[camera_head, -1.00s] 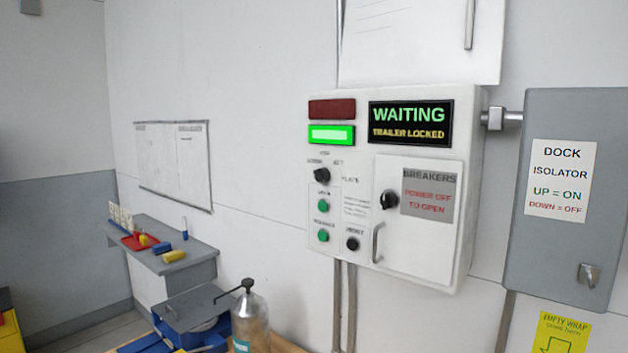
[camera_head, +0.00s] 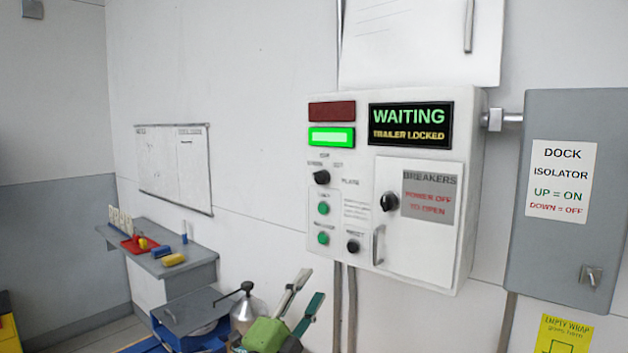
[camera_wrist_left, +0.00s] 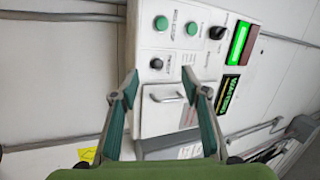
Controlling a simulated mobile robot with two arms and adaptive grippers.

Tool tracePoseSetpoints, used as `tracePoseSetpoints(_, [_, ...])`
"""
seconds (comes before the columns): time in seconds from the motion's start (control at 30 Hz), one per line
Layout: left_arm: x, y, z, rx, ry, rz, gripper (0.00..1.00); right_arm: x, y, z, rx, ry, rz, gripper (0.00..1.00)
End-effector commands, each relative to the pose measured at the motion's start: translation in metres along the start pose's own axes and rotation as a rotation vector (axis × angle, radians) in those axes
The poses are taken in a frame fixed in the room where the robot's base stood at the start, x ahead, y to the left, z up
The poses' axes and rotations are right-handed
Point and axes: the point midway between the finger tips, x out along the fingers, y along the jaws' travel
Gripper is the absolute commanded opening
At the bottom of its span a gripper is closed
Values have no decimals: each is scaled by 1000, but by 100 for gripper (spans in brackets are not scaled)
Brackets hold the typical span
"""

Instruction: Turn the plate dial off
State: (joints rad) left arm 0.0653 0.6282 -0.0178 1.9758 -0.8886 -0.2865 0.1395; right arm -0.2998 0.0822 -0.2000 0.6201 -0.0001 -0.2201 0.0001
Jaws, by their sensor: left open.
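The plate dial (camera_head: 321,177) is a small black knob at the upper left of the white control box, with tiny labels around it. One label seems to read PLATE; its setting is too small to tell. It also shows in the left wrist view (camera_wrist_left: 218,32), beyond my fingers. My left gripper (camera_head: 308,287), green, is below the box in the head view. In the left wrist view its fingers (camera_wrist_left: 160,80) are spread, empty, and apart from the box. My right gripper is not in view.
Green buttons (camera_head: 323,208) and a black button (camera_head: 353,246) sit below the dial. The breaker door (camera_head: 432,240) has another black knob (camera_head: 390,201) and a handle (camera_head: 378,245). A grey isolator box (camera_head: 520,200) stands to the right. A metal bottle (camera_head: 247,312) is behind my gripper.

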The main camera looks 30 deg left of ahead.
Motion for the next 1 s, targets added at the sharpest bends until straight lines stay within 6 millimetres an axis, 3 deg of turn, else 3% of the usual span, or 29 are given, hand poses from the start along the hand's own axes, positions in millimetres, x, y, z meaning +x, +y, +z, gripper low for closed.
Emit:
tracePoseSetpoints(0.03, [20,-39,-17,135,109,-63,42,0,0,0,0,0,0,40])
tracePoseSetpoints(0.1, [37,-78,-40,331,252,-115,42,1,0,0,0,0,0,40])
tracePoseSetpoints(0.23, [57,-128,-61,719,442,-128,42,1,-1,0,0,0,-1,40])
tracePoseSetpoints(0.37, [70,-163,-41,1080,509,-37,42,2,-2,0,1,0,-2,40])
tracePoseSetpoints(0.5, [75,-198,3,1336,477,100,42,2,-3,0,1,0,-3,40])
tracePoseSetpoints(0.6, [75,-214,27,1428,443,173,42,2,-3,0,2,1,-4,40])
tracePoseSetpoints(0.7, [75,-222,38,1463,426,208,42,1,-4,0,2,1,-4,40])
tracePoseSetpoints(0.87, [89,-220,37,1464,424,214,42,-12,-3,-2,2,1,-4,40])
tracePoseSetpoints(1.0, [114,-212,31,1460,425,211,42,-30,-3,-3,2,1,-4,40])
